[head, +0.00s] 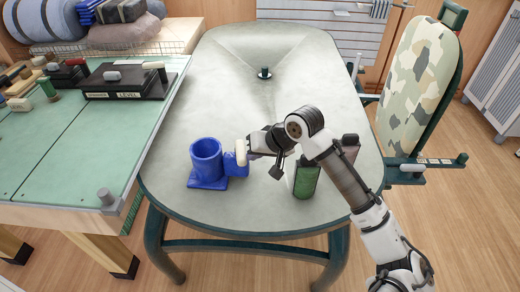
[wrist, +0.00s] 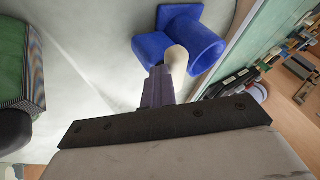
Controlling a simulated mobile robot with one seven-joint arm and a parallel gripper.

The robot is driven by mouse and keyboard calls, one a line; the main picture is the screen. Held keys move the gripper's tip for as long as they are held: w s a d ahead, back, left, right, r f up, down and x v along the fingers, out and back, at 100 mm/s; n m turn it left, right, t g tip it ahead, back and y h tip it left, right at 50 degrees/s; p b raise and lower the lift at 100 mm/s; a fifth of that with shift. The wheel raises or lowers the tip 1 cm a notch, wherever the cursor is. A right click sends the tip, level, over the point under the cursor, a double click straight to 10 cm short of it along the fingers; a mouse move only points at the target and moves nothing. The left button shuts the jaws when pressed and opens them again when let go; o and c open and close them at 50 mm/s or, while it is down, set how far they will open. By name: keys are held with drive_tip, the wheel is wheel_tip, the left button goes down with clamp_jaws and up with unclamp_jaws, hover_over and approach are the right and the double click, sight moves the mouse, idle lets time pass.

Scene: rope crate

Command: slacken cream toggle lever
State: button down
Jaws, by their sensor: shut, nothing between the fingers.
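A blue holder with a round open cup (head: 206,160) stands on a flat blue base near the left front of the grey table (head: 222,95). The cream toggle lever (head: 241,152) stands roughly upright at the right end of the blue piece. My gripper (head: 250,146) is shut, with its tips right beside the lever on its right side. In the wrist view the shut fingers (wrist: 159,75) reach towards the cream lever (wrist: 177,60) and the blue cup (wrist: 196,45) lies just beyond. I cannot tell whether the fingers touch the lever. The lever's lower end is partly hidden.
A green container (head: 306,181) and a dark-topped object (head: 350,142) stand close to my arm on the right. A small dark peg (head: 264,73) stands mid-table. A green-topped bench (head: 70,135) with a black box (head: 122,83) is at the left. The table's middle is mostly clear.

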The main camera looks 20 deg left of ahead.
drive_tip(key=shift+s+a+m+t, duration=0.3)
drive_tip(key=shift+s+a+m, duration=0.1)
drive_tip(key=shift+s+a, duration=0.15)
drive_tip(key=shift+s, duration=0.1)
idle(0.3)
